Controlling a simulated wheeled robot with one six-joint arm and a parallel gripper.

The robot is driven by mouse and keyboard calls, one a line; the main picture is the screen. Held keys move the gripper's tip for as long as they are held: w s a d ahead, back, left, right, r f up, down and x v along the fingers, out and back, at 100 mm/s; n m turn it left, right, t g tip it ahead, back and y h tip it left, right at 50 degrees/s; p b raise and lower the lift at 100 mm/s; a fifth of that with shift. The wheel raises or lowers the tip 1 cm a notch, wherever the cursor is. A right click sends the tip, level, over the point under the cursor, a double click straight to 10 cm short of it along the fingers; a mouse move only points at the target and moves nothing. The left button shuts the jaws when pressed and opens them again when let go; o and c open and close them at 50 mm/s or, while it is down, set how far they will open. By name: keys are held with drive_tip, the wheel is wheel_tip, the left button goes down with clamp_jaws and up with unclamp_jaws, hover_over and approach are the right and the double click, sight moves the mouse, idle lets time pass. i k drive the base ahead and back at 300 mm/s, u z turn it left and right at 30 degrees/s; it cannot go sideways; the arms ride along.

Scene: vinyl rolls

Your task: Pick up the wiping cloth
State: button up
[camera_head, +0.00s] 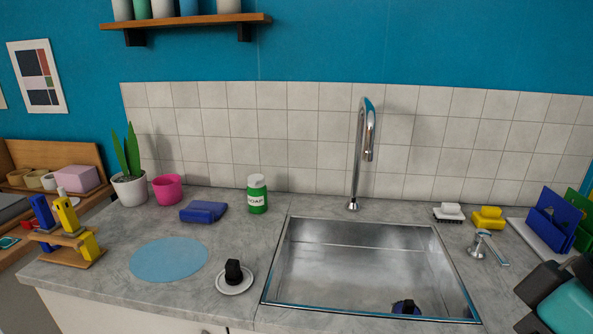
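A folded dark blue cloth (204,211), which looks like the wiping cloth, lies flat on the grey counter. It is left of the green soap jar (257,195) and right of the pink cup (168,188). Nothing touches it and its top is uncovered. Dark grey and teal parts at the lower right edge look like my arm, cut off by the picture border. I cannot make out gripper fingers there, and nothing of mine is near the cloth.
A light blue round mat (169,260) lies in front of the cloth. A white dish (234,282) with a black item sits beside it. The metal sink (365,258) with a tall faucet (360,150) is to the right. A potted plant (129,180) stands behind left.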

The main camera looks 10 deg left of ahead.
sight(198, 211)
drive_tip(key=u, duration=1.2)
